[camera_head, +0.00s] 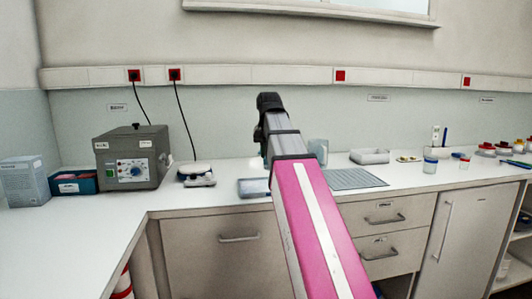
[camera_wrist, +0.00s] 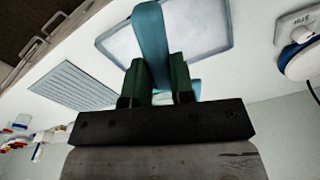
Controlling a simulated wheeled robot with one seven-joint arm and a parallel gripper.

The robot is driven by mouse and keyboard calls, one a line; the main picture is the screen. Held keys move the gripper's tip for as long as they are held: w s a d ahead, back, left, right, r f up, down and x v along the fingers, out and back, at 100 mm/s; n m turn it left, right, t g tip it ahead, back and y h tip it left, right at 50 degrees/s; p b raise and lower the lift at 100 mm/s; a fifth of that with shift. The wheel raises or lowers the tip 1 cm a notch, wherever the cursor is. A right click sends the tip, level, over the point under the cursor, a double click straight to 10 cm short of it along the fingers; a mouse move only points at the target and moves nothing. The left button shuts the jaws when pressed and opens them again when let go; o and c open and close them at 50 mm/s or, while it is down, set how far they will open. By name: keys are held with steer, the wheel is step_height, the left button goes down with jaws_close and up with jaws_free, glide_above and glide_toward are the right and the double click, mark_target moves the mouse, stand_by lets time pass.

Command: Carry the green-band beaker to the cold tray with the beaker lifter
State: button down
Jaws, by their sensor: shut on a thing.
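In the wrist view my gripper (camera_wrist: 159,64) has two dark green fingers shut on a flat teal strip, which looks like the beaker lifter (camera_wrist: 151,30). The strip runs out from between the fingers across a shallow pale tray (camera_wrist: 205,30) with a blue-grey rim, likely the cold tray. More teal shows just beyond the right finger. The tray also shows in the head view (camera_head: 252,188), partly hidden by my arm. I cannot make out the green-band beaker for certain in either view; my gripper's fingers are hidden in the head view.
A ribbed mat (camera_head: 357,179) lies right of the tray. A grey box with a dial (camera_head: 131,160) and a small white device (camera_head: 196,174) stand to the left. A white dish (camera_head: 370,156), a blue-banded container (camera_head: 430,163) and several small jars stand further right.

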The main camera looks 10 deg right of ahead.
steer(key=shift+f, duration=2.2)
steer(key=shift+s+f, duration=0.15)
steer(key=shift+f, duration=0.45)
steer(key=shift+s+f, duration=0.15)
steer(key=shift+f, duration=1.5)
stand_by(0.8)
steer(key=shift+s+a, duration=0.3)
steer(key=shift+s, duration=0.4)
steer(key=shift+s+a, duration=0.25)
steer(key=shift+s, duration=0.45)
stand_by(1.3)
